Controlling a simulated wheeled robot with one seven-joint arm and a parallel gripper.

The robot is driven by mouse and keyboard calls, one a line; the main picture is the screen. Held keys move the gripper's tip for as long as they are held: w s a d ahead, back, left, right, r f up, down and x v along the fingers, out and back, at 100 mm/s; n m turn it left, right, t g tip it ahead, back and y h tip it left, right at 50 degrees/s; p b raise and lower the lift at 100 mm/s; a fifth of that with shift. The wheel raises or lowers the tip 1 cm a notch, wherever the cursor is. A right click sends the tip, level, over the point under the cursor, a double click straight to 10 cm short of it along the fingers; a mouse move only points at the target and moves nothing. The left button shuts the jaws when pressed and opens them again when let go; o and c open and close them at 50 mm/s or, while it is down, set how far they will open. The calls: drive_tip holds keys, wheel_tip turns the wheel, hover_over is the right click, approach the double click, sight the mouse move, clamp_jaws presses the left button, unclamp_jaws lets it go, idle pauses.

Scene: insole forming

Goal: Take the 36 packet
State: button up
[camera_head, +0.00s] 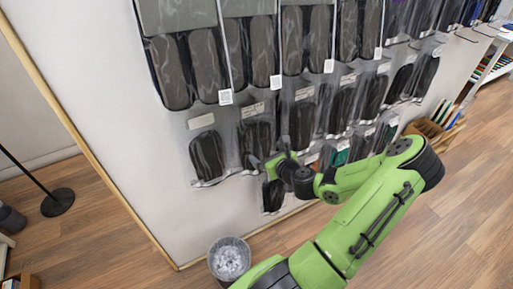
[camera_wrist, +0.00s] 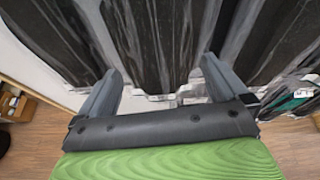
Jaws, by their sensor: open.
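Clear packets with dark insoles hang in rows on the white wall panel. Their labels are too small to read, so I cannot tell which packet is 36. My gripper (camera_head: 262,167) is at the lower row, in front of a packet with a dark pair (camera_head: 256,138). A small dark packet (camera_head: 272,196) hangs lower, just below my gripper. In the wrist view my gripper (camera_wrist: 161,70) is open, its two fingers apart. A dark packet (camera_wrist: 150,40) shows beyond and between the fingers, with its lower edge near the fingertips. I cannot tell whether the fingers touch it.
A packet with green (camera_head: 340,156) hangs to the right, partly behind my arm. A bin (camera_head: 229,259) stands on the floor below. A wooden box (camera_head: 432,132) stands at right.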

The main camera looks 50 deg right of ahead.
sight(259, 146)
drive_tip(key=x, duration=0.5)
drive_tip(key=shift+w, duration=0.15)
drive_tip(key=shift+a, duration=0.1)
drive_tip(key=shift+c, duration=0.8)
drive_tip(key=c, duration=0.8)
drive_tip(key=shift+r, duration=0.1)
